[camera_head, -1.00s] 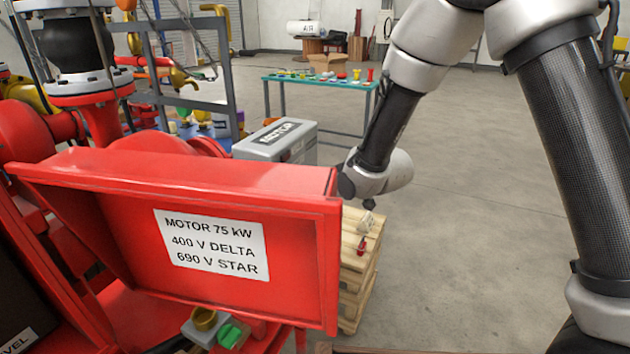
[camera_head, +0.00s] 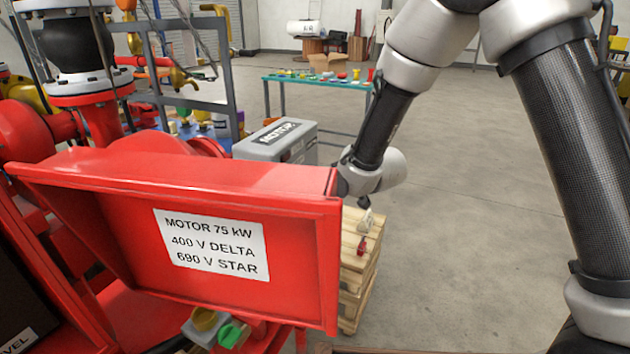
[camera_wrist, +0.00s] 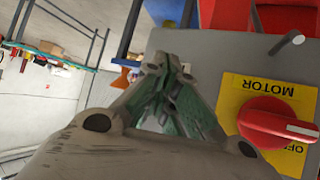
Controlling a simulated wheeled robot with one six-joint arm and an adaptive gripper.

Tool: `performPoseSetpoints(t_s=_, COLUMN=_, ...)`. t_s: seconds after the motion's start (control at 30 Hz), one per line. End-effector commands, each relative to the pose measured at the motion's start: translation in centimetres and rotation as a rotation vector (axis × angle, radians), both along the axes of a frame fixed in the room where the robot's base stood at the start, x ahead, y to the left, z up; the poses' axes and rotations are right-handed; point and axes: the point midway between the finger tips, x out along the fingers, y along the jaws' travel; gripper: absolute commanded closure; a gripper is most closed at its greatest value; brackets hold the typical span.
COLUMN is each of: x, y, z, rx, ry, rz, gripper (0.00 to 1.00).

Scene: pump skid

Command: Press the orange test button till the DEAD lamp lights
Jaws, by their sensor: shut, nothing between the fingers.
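In the wrist view my gripper (camera_wrist: 168,68) is shut and empty, its fingertips together in front of a grey panel (camera_wrist: 205,62). I cannot tell whether the tips touch anything. A red rotary knob (camera_wrist: 272,122) on a yellow plate (camera_wrist: 245,92) marked MOTOR and OFF is to the right of the fingers on that panel. I cannot make out an orange test button or a DEAD lamp in either view. In the head view my fingers are hidden behind the red motor box (camera_head: 290,290), with my wrist just past its right edge.
A grey case (camera_head: 265,147) labelled MOTOR stands behind the red box. A wooden pallet stack (camera_head: 350,285) with small items, one of them red (camera_head: 361,245), is below my wrist. A green table (camera_head: 318,81) stands farther back. The floor to the right is open.

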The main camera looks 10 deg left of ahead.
Motion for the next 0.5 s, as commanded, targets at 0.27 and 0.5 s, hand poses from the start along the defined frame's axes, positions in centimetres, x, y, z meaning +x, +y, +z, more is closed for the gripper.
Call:
performPoseSetpoints(t_s=0.27, x=0.1, y=0.31, z=-0.03, rx=-0.001, ry=0.001, rz=0.0, gripper=1.0)
performPoseSetpoints(t_s=0.5, x=0.16, y=0.5, z=-0.02, rx=-0.001, ry=0.001, rz=0.0, gripper=1.0)
